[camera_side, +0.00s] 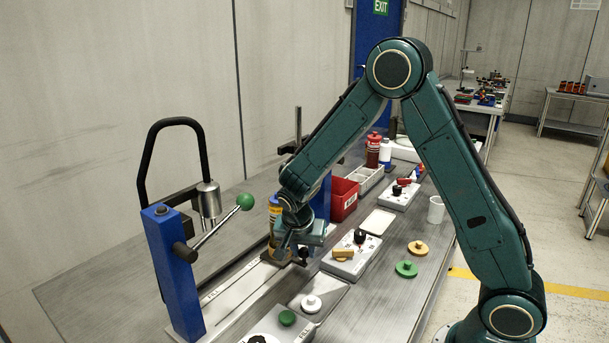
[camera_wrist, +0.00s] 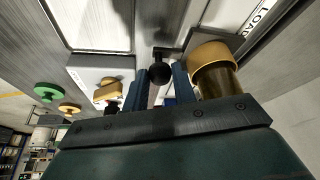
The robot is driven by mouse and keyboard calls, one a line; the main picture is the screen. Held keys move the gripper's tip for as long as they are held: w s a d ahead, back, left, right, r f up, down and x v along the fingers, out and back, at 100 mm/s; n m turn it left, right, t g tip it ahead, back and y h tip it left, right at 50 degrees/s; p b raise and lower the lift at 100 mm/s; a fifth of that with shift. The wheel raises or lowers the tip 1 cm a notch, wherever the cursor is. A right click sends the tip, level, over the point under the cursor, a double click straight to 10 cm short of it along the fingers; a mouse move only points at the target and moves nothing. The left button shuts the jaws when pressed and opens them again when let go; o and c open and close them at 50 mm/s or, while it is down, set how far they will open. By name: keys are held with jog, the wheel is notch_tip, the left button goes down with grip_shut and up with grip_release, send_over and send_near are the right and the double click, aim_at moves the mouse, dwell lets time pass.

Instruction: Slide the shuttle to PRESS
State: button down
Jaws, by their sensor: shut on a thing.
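The shuttle (camera_side: 272,260) is a dark block on a pale rail (camera_side: 238,292), and a brass-coloured cup (camera_side: 277,248) stands on it. In the wrist view the cup (camera_wrist: 215,75) is right of my fingers. My gripper (camera_side: 302,250) is at the near side of the shuttle. In the wrist view my gripper (camera_wrist: 161,88) has its two blue fingers either side of a black ball knob (camera_wrist: 160,70), shut on it. The shuttle body is partly hidden by my wrist in the side view. Part of a LOAD label (camera_wrist: 262,12) shows in the wrist view.
A blue lever press (camera_side: 175,270) with a green ball handle (camera_side: 245,201) stands at the rail's left end. A grey box with a yellow knob (camera_side: 343,253) is close right of my gripper. Green (camera_side: 406,268) and yellow (camera_side: 418,247) discs lie farther right. A red bin (camera_side: 343,200) is behind.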

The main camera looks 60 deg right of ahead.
jog(key=shift+d, duration=4.5)
jog(key=c, duration=1.3)
grip_release()
jog(key=shift+d, duration=0.1)
jog(key=shift+o, duration=0.8)
jog(key=shift+a+r, duration=0.1)
jog(key=shift+a, duration=0.1)
jog(key=v, duration=0.7)
jog(key=shift+w+a+r, duration=0.1)
